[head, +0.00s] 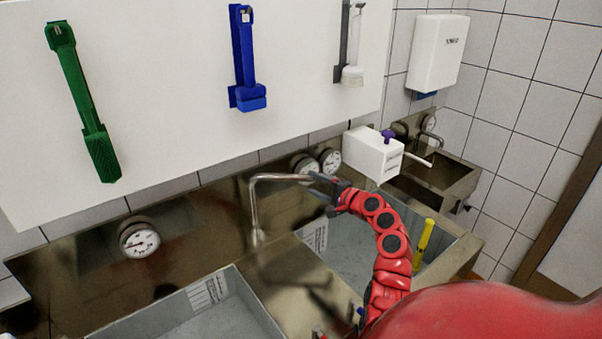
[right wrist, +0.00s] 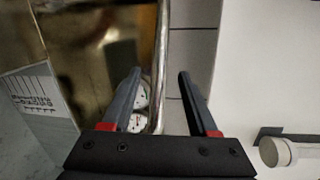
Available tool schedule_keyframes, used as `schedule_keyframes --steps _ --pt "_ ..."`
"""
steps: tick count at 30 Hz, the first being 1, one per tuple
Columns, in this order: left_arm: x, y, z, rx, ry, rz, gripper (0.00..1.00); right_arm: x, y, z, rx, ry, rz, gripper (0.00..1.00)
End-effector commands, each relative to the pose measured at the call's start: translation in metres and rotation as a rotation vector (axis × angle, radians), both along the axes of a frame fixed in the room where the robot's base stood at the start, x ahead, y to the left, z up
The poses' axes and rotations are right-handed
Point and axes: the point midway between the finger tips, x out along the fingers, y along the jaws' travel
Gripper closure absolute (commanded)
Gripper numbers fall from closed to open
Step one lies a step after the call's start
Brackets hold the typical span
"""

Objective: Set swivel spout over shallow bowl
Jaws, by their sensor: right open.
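The metal swivel spout (head: 254,205) rises from the steel between two basins, bends at the top and points right. My right gripper (head: 322,186) is open at the spout's free end. In the right wrist view, the spout's pipe (right wrist: 163,45) runs between the two open fingers (right wrist: 160,75), nearer the left finger; I cannot tell whether they touch. A grey basin (head: 262,312) lies at the front left, and another basin (head: 445,240) lies right of the spout, partly hidden by my arm. Which is the shallow bowl is not clear. My left gripper is not in view.
Round gauges (head: 140,240) sit along the steel back panel. Green (head: 85,110), blue (head: 245,60) and white (head: 352,75) tools hang on the white board above. A white box (head: 372,155) and small sink (head: 465,175) stand at the right. A yellow tool (head: 424,240) stands in the right basin.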

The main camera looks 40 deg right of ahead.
Motion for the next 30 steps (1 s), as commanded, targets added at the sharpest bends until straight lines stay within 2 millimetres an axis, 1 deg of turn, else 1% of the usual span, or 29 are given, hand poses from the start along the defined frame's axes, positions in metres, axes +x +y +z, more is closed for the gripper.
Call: schedule_keyframes --steps 1,6,12,18,26,29,30 --pt "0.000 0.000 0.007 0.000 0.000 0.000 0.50 0.011 0.002 0.002 0.003 0.003 0.004 0.41" --pt "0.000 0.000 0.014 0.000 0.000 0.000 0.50 0.037 0.001 -0.003 0.001 0.003 0.002 0.41" --pt "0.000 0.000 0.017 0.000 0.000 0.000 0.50 0.056 -0.001 -0.006 -0.001 -0.002 0.001 0.41" --pt "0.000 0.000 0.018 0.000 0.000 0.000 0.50 0.064 0.000 -0.010 0.001 0.001 0.001 0.41" --pt "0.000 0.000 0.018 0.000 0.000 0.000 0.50 0.064 0.000 -0.010 0.000 0.001 0.000 0.41" --pt "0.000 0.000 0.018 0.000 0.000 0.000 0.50 0.064 0.000 -0.010 0.000 0.001 0.000 0.57" --pt "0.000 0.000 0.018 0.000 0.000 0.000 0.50 0.064 0.000 -0.010 0.000 0.001 0.000 0.64"
